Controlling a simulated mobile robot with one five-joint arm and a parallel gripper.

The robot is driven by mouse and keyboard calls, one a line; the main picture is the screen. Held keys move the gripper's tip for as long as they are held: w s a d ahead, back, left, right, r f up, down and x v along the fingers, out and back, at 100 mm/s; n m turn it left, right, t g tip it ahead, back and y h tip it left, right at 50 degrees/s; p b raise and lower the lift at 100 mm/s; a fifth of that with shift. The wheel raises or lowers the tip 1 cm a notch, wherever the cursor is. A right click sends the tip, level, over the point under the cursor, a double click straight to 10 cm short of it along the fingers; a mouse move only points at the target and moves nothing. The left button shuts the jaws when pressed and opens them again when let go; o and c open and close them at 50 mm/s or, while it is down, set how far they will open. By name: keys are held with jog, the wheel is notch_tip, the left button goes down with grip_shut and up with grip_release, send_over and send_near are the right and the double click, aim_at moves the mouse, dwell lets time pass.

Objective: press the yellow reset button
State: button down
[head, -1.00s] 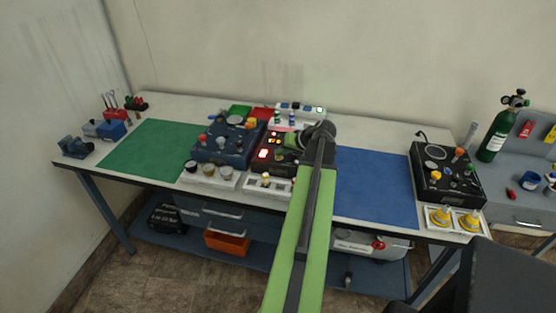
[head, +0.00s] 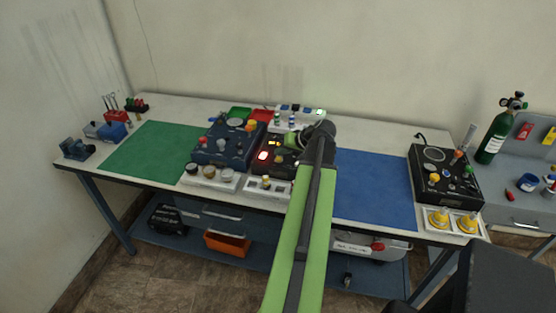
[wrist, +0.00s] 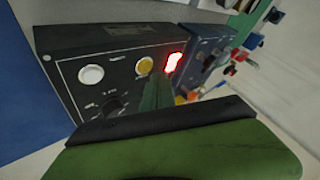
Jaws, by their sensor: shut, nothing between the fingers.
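The yellow button (wrist: 145,66) is round and sits on the black panel box (wrist: 105,50) in the wrist view, between a white button (wrist: 91,75) and a lit red lamp (wrist: 173,62). My gripper (wrist: 160,118) is shut and empty. In the head view my gripper (head: 293,141) is over the right part of the black box (head: 268,168), and my arm hides much of that box.
A black knob (wrist: 114,105) is on the panel close to my gripper. A blue panel box (head: 222,145) stands just left of the black one. A blue mat (head: 375,190) lies bare to the right, a green mat (head: 150,150) to the left.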

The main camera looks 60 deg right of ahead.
aim_at(281, 160)
notch_tip(281, 160, up, 5)
jog(key=p, duration=0.5)
jog(key=shift+r, duration=0.1)
dwell(0.6)
